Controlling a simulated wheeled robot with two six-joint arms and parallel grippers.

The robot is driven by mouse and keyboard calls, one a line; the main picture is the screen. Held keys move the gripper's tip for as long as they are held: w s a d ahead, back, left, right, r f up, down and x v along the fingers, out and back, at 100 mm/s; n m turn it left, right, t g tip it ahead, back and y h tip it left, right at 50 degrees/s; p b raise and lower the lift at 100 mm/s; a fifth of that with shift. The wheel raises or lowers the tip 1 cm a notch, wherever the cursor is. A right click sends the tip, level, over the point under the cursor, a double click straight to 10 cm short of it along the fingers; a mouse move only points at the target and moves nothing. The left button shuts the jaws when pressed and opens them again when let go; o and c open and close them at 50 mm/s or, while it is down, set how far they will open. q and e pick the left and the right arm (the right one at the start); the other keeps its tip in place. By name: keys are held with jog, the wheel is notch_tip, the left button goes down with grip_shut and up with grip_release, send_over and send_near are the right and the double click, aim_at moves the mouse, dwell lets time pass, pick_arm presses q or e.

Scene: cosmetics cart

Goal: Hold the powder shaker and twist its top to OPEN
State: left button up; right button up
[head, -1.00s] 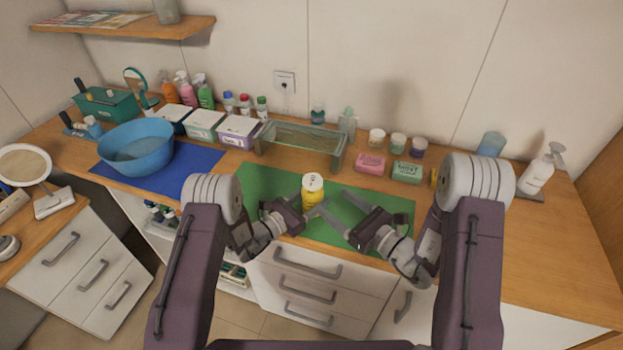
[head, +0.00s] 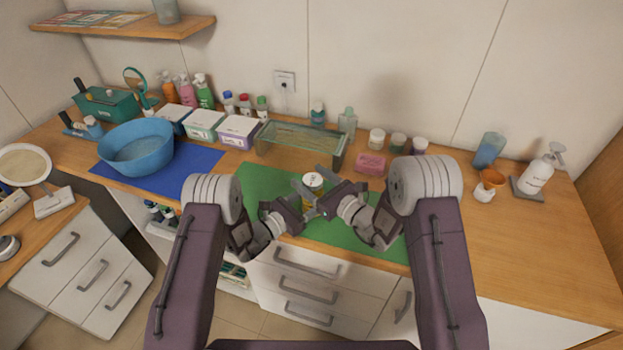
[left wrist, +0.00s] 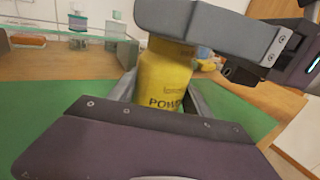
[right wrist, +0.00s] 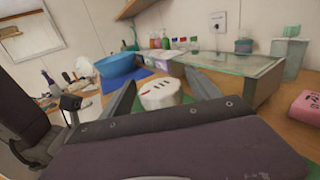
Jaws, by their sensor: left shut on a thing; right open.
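The powder shaker (head: 309,203) stands upright on the green mat (head: 258,184), with a yellow body and a white top (head: 313,181). In the left wrist view its yellow body (left wrist: 165,80) sits between my left gripper's fingers, and a grey right finger hides its top. My left gripper (head: 305,213) is shut on the body from the left. My right gripper (head: 324,186) is open, with its fingers on either side of the top. In the right wrist view the white top (right wrist: 160,94), with small dark marks, lies between the fingers.
A glass tray (head: 300,146) stands behind the shaker, with a pink box (head: 371,164) to its right. A blue bowl (head: 136,147) sits on a blue mat at left. An orange-topped cup (head: 488,185) and a pump bottle (head: 540,172) stand at right. The right front counter is clear.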

jog(key=c, duration=1.4)
jog(key=shift+o, duration=0.2)
jog(key=shift+r+y, duration=0.1)
jog(key=shift+y, duration=0.2)
jog(key=n+g+y, duration=0.3)
jog(key=n+g, duration=0.1)
jog(key=g, duration=0.1)
jog(key=n+g+y, duration=0.1)
jog(key=n+g, duration=0.1)
jog(key=g, duration=0.2)
jog(key=n+g+y, duration=0.1)
jog(key=n+g, duration=0.2)
jog(key=shift+s+g, duration=0.1)
jog(key=shift+g, duration=0.3)
jog(key=shift+n+g, duration=0.3)
jog(key=shift+g, duration=0.1)
jog(key=o, duration=1.4)
jog(key=shift+s, duration=0.1)
jog(key=shift+c, duration=0.2)
